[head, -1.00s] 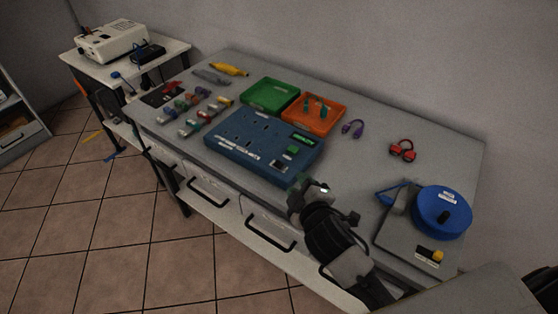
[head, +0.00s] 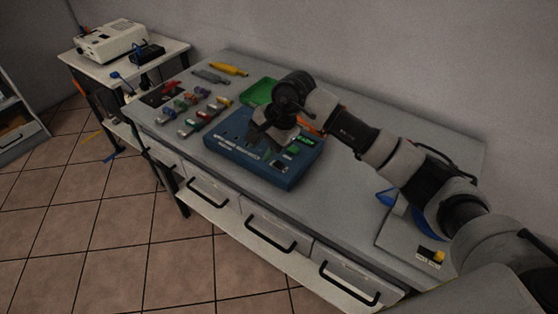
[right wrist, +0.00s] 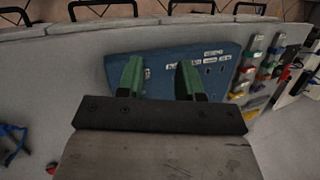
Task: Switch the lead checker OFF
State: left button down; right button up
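The lead checker (head: 228,152) is a blue box with holes on its top, lying flat on the workbench in the head view. The display's text is too small to read. My right gripper (head: 266,143) hangs over the middle of the checker, pointing down, and hides part of its top. In the right wrist view its two green fingers (right wrist: 158,78) stand apart with nothing between them, and the blue checker (right wrist: 165,62) lies beyond. Contact cannot be told. My left gripper is not in view.
Several coloured leads (head: 188,112) lie left of the checker. A green tray (head: 258,92) stands behind it; the orange tray (head: 312,126) is mostly hidden by my arm. A grey base with a yellow knob (head: 438,256) is at the right.

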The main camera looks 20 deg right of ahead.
aim_at(277, 164)
jog(key=w+d+r+h, duration=0.1)
jog(key=w+d+h, duration=0.15)
jog(key=d, duration=0.35)
jog(key=shift+n+h, duration=0.3)
jog(key=shift+h, duration=0.15)
jog(key=f, duration=0.3)
jog(key=a+f+p, duration=0.1)
jog(key=f, duration=0.6)
jog(key=shift+w+a+f+p, duration=0.15)
jog(key=shift+p, duration=0.15)
jog(key=shift+c, duration=0.3)
jog(key=c, duration=0.6)
jog(key=g+h+b, duration=0.1)
jog(key=b, duration=0.1)
jog(key=g+b, duration=0.1)
jog(key=shift+w+a+f+h+b, duration=0.2)
jog(key=shift+w+h+b, duration=0.05)
jog(key=shift+h+b, duration=0.15)
jog(key=shift+g+h+b, duration=0.3)
jog(key=shift+g+b, duration=0.1)
jog(key=shift+b, duration=0.05)
jog(key=shift+r, duration=0.2)
